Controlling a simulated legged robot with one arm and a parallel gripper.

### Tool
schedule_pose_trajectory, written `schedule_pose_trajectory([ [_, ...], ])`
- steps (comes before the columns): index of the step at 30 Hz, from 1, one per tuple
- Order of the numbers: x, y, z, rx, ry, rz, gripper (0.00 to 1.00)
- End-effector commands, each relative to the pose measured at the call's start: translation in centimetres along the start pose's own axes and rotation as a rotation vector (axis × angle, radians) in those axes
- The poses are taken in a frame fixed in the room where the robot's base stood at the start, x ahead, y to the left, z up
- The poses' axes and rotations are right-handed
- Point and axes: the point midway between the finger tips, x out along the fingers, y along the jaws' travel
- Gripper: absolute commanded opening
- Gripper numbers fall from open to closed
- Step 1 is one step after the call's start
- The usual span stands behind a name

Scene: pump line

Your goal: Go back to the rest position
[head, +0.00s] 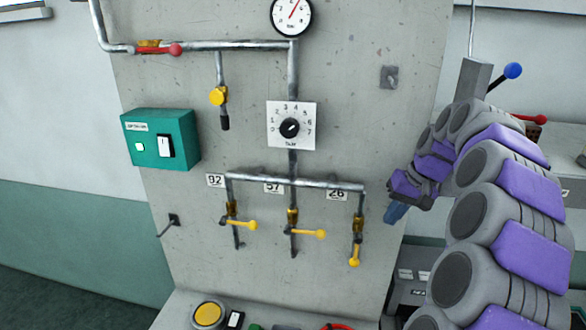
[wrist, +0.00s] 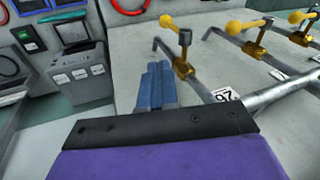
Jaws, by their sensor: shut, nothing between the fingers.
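My purple and grey arm covers the right side of the head view.
The panel carries a teal switch box (head: 160,138), a dial (head: 291,126), a gauge (head: 292,14) and a red-handled valve (head: 165,48). A blue-knobbed lever (head: 512,71) stands behind my arm. A grey box (wrist: 80,72) shows in the wrist view. Buttons (head: 208,314) sit below.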

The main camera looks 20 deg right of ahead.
Motion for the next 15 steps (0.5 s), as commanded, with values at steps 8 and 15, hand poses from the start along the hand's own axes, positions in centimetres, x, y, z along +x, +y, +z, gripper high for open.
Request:
schedule_pose_trajectory([
  [8,1.8,-2.5,1.6,-0.047,-0.028,0.003,0.0],
  [15,7.6,-10.3,10.1,-0.201,-0.129,0.042,0.0],
])
